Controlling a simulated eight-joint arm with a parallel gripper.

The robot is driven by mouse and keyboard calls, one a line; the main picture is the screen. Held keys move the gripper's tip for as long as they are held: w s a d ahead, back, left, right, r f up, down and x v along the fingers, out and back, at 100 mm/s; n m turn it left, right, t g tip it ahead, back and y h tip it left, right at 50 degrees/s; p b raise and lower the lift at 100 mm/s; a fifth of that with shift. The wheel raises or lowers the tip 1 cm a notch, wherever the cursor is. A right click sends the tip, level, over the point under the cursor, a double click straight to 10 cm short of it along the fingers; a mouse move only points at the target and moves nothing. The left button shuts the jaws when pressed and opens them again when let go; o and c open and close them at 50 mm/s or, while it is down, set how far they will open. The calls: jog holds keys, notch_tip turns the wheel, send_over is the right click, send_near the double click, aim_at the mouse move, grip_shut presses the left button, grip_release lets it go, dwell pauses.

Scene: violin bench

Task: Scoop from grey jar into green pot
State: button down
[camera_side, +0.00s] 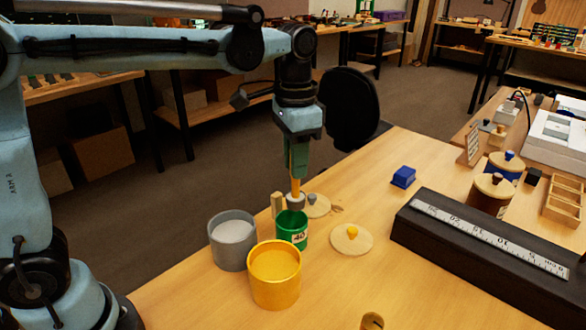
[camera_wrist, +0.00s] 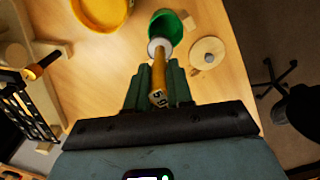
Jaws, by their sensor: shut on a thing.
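My gripper (camera_side: 297,172) is shut on the wooden handle of a scoop (camera_side: 295,188), which hangs nearly upright. The scoop's pale round head is at the mouth of the green pot (camera_side: 292,234). In the wrist view, my gripper (camera_wrist: 158,85) holds the scoop handle (camera_wrist: 158,72), and the pale head overlaps the green pot's near rim (camera_wrist: 165,35). I cannot tell whether the head is inside the pot or above it, nor what it carries. The grey jar (camera_side: 231,255) stands open left of the pot, with pale grey contents; the wrist view does not show it.
An open yellow jar (camera_side: 275,293) stands in front of the grey jar and pot. A wooden lid with a yellow knob (camera_side: 351,240) lies right of the pot; a grey-knobbed lid (camera_side: 317,207) lies behind. A blue block (camera_side: 403,177) and a long black ruler box (camera_side: 480,255) lie farther right.

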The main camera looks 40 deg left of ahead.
aim_at(290, 194)
jog(key=shift+f, duration=0.8)
jog(key=shift+a+f+h, duration=0.2)
jog(key=shift+a+h, duration=0.2)
jog(key=shift+a, duration=0.05)
jog(key=a+h, duration=0.1)
jog(key=h, duration=0.1)
jog(key=a+f+h, duration=0.1)
jog(key=shift+w+a+g+h, duration=0.3)
jog(key=shift+a+h, duration=0.05)
jog(key=shift+h, duration=0.05)
jog(key=a+h, duration=0.1)
jog(key=a+f+h, duration=0.1)
jog(key=h, duration=0.1)
jog(key=f+h, duration=0.1)
jog(key=h, duration=0.1)
jog(key=shift+w+a+f+g, duration=0.1)
jog(key=shift+w+a+g, duration=0.1)
jog(key=shift+a+g, duration=0.2)
jog(key=shift+h, duration=0.3)
